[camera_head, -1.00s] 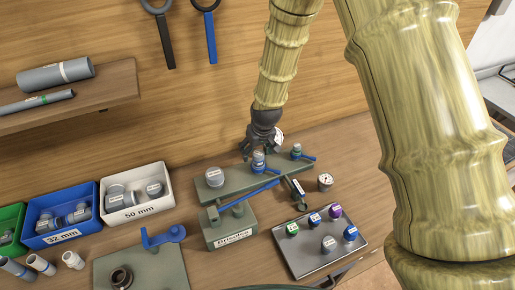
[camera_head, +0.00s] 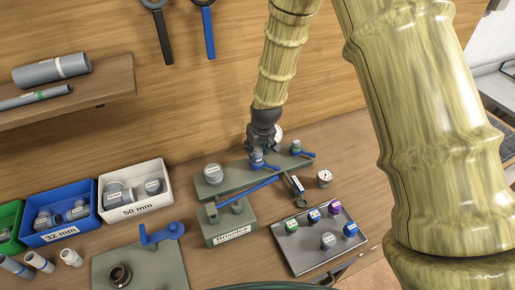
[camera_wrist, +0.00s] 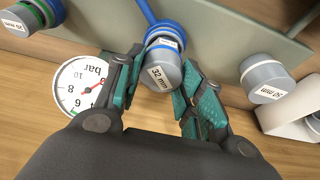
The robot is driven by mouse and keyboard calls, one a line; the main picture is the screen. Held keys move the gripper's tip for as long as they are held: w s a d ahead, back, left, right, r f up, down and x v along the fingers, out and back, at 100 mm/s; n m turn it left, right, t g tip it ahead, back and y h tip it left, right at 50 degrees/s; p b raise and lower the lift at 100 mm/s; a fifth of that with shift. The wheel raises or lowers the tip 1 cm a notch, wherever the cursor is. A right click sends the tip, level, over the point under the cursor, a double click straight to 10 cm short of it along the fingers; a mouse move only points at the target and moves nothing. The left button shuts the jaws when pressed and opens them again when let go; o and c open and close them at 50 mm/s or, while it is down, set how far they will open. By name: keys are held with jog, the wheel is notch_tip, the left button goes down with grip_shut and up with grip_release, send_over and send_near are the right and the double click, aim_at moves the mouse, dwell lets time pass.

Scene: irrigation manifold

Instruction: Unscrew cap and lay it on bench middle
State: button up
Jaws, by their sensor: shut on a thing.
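The manifold (camera_head: 235,179) is a grey-green bar with three capped outlets. Its middle outlet carries a grey cap marked 32 mm (camera_wrist: 163,74), with a blue ring below it; in the head view the cap (camera_head: 257,155) sits just below my gripper. My gripper (camera_head: 262,144) comes down from above onto this outlet. In the wrist view my gripper (camera_wrist: 160,82) has its green-padded fingers on either side of the cap, shut on it. The cap is still at the outlet; I cannot tell whether its thread is engaged. The bench (camera_head: 262,262) is wooden.
A pressure gauge (camera_wrist: 82,86) is close beside my gripper. A tray (camera_head: 293,262) with several coloured caps lies in front. Labelled bins (camera_head: 134,209) stand at left.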

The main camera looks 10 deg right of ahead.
jog(key=o, duration=0.4)
jog(key=shift+a, duration=0.15)
jog(key=shift+s+a, duration=0.1)
jog(key=c, duration=0.4)
jog(key=shift+s+f+n+g+y, duration=0.15)
jog(key=shift+n+y, duration=0.2)
jog(key=shift+n, duration=0.8)
jog(key=shift+w+n+g+y, duration=0.15)
jog(key=shift+n+y, duration=0.2)
jog(key=shift+n, duration=0.8)
jog(key=shift+s, duration=0.1)
jog(key=shift+p, duration=0.3)
jog(key=n+p, duration=0.1)
jog(key=n, duration=0.2)
jog(key=shift+n+g+y, duration=0.3)
jog(key=shift+g+y, duration=0.1)
jog(key=shift+s+n, duration=0.1)
jog(key=shift+n, duration=0.4)
